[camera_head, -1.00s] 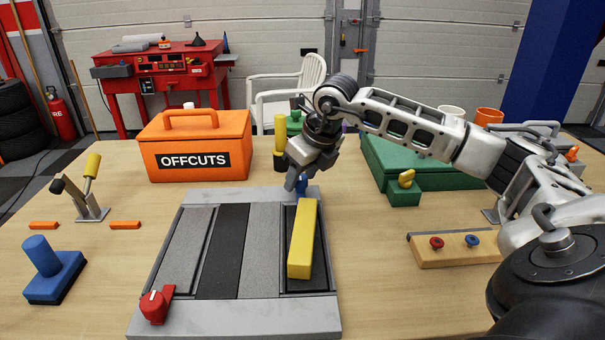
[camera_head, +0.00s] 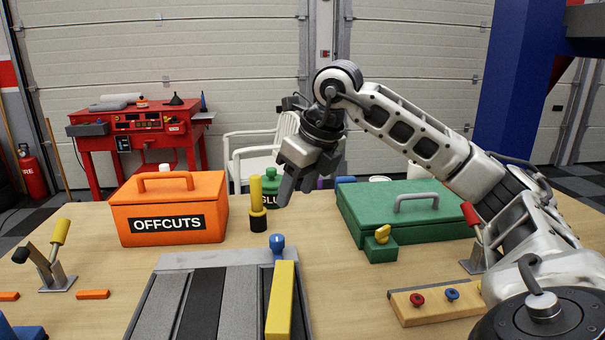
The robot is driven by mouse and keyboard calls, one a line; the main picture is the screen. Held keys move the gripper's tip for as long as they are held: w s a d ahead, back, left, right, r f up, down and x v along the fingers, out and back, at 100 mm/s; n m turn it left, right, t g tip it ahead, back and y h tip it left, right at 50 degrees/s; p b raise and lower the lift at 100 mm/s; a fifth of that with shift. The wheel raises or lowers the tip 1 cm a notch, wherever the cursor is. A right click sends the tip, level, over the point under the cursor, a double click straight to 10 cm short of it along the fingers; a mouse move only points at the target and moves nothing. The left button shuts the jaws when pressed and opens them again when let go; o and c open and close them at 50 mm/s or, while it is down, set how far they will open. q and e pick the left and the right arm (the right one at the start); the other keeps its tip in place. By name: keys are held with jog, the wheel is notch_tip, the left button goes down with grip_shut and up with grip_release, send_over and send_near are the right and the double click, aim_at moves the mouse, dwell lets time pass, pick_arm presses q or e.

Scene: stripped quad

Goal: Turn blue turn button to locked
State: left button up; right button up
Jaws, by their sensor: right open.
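The blue turn button (camera_head: 277,243) sits on the far right part of the grey frame's back rail (camera_head: 215,259). A small pale mark shows on it, but I cannot tell from this view whether it stands at locked. My right gripper (camera_head: 288,190) is open and empty, above the button and apart from it, with its fingers pointing down. A yellow bar (camera_head: 281,300) lies in the frame's right channel, just in front of the button. The near part of the frame is cut off by the picture's lower edge. My left gripper is not in view.
An orange OFFCUTS box (camera_head: 168,222) stands left of the gripper. A yellow and black cylinder (camera_head: 257,205) and a green glue bottle (camera_head: 271,190) stand behind the button. A green case (camera_head: 405,215) and a wooden block with red and blue knobs (camera_head: 435,303) are to the right.

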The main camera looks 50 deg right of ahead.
jog(key=v, duration=0.2)
jog(key=shift+s+r, duration=0.15)
jog(key=shift+r, duration=0.25)
dwell(0.3)
